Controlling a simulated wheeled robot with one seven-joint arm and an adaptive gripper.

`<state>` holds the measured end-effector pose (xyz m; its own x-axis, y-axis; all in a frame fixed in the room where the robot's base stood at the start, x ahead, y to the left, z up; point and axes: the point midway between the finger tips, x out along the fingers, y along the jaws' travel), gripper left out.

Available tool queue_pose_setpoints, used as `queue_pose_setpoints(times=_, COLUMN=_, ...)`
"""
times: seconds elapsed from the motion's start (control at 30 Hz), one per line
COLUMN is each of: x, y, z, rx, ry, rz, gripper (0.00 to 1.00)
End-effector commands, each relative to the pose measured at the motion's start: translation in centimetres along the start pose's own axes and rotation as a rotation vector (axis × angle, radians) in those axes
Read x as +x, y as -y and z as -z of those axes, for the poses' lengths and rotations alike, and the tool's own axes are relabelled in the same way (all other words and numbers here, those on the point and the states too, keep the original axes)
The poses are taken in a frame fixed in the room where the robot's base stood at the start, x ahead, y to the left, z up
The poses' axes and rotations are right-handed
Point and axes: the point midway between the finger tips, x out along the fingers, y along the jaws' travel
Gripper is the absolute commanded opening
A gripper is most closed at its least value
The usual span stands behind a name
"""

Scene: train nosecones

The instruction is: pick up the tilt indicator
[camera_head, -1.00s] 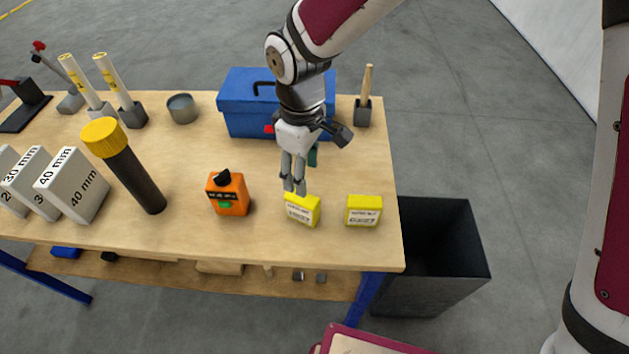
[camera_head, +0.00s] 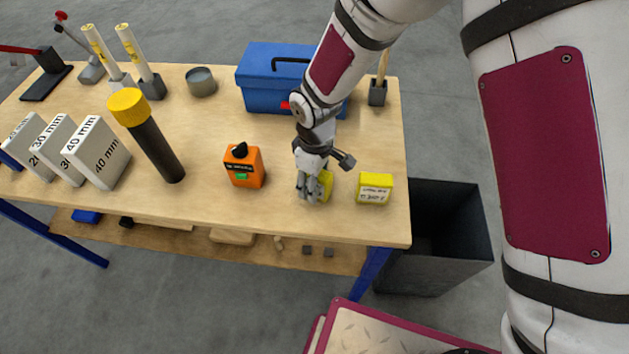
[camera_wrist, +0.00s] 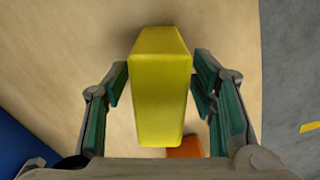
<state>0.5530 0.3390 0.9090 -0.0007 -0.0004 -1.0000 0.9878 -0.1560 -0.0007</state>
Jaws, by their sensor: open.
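Two small yellow boxes with printed labels stand near the front right of the workbench; the print is too small to read surely, so I cannot tell which is the tilt indicator. My gripper (camera_head: 313,192) is at the left yellow box (camera_head: 327,184) and hides most of it. In the wrist view this yellow box (camera_wrist: 161,90) stands between the two open fingers, with a narrow gap showing on each side. The right yellow box (camera_head: 375,188) stands apart, just right of my gripper. An orange device (camera_head: 244,167) with a black knob and green button stands to the left.
A blue toolbox (camera_head: 270,92) stands behind my arm. A black-and-yellow cylinder (camera_head: 150,140) and white gauge blocks (camera_head: 98,152) are at the left. A dark bin (camera_head: 437,238) stands on the floor beyond the bench's right edge.

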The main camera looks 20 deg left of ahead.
Motion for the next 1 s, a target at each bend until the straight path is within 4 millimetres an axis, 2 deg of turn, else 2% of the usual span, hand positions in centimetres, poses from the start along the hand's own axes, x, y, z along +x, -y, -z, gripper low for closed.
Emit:
queue_pose_setpoints(times=0.23, x=0.2, y=0.0, z=0.0, rx=0.000, ry=0.000, rz=-0.001, gripper=0.52)
queue_pose_setpoints(times=0.27, x=0.2, y=0.0, z=0.0, rx=0.000, ry=0.000, rz=-0.001, gripper=0.47)
queue_pose_setpoints(times=0.47, x=0.2, y=0.0, z=0.0, rx=0.000, ry=0.000, rz=-0.001, gripper=0.02)
queue_pose_setpoints(times=0.5, x=0.2, y=0.0, z=0.0, rx=0.000, ry=0.000, rz=-0.001, gripper=0.00)
queue_pose_setpoints(times=0.83, x=0.0, y=-0.1, z=0.0, rx=0.000, ry=-0.001, rz=-0.001, gripper=0.00)
queue_pose_setpoints(times=1.0, x=-0.8, y=-0.2, z=0.1, rx=0.000, ry=-0.003, rz=-0.002, gripper=0.00)
